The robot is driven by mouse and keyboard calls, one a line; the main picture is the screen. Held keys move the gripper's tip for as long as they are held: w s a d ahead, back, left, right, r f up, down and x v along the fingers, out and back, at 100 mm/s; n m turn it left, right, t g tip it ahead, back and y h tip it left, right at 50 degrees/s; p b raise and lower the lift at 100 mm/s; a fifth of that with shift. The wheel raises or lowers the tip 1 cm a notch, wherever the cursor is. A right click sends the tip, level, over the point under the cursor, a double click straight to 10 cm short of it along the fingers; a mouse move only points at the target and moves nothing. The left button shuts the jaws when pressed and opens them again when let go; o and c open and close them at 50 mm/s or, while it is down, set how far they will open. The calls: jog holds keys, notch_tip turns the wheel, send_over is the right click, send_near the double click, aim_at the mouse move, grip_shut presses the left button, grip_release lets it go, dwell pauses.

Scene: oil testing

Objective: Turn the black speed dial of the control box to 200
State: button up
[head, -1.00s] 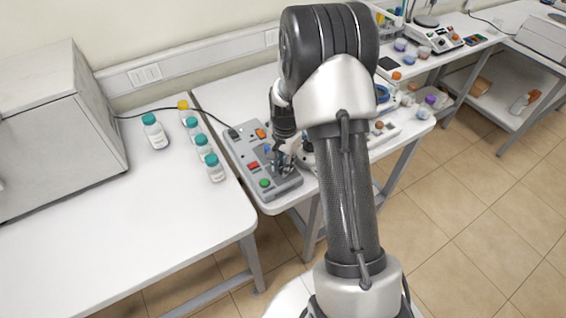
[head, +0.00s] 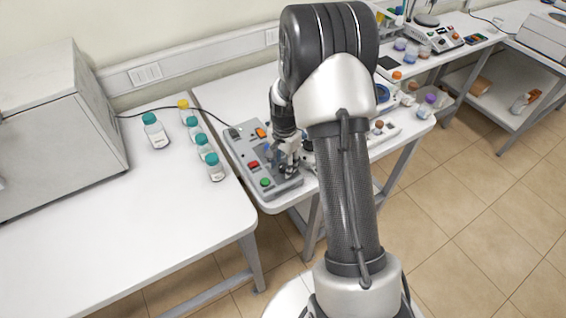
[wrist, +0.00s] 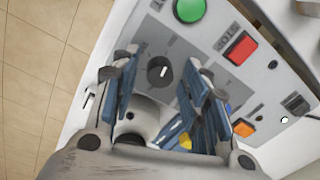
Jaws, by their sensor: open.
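The grey control box (head: 238,152) lies on the white table in the head view, and its panel (wrist: 215,20) fills much of the wrist view. The black speed dial (wrist: 159,71) shows in the wrist view with a white pointer mark; its scale is too small to read. My gripper (wrist: 160,68) is open, with one finger on each side of the dial as seen there and a gap on both sides. I cannot tell how far above the dial the fingertips are. In the head view my gripper (head: 288,166) is over the right part of the box and hides the dial.
The box also carries a green button (wrist: 189,10), a red button (wrist: 240,47) and an orange switch (wrist: 243,128). Several teal-capped bottles (head: 155,131) stand on the left table. A black cable (head: 205,110) runs to the box. Cups and instruments stand to the right.

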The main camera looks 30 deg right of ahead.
aim_at(284, 167)
notch_tip(284, 167, up, 12)
jog(key=shift+s, duration=0.2)
dwell(0.5)
jog(key=shift+d, duration=0.1)
jog(key=s+a+r+n+t+b, duration=0.2)
jog(key=s+a+r+n, duration=0.5)
jog(key=s+a+r, duration=0.35)
jog(key=s+a+n+t, duration=0.1)
jog(key=s+a+n, duration=0.1)
jog(key=s, duration=0.5)
jog(key=s+a+r+n+t+b, duration=0.1)
jog(key=s+n, duration=0.3)
jog(key=s, duration=0.3)
jog(key=shift+s+a+n+b, duration=0.3)
jog(key=shift+s+a, duration=0.1)
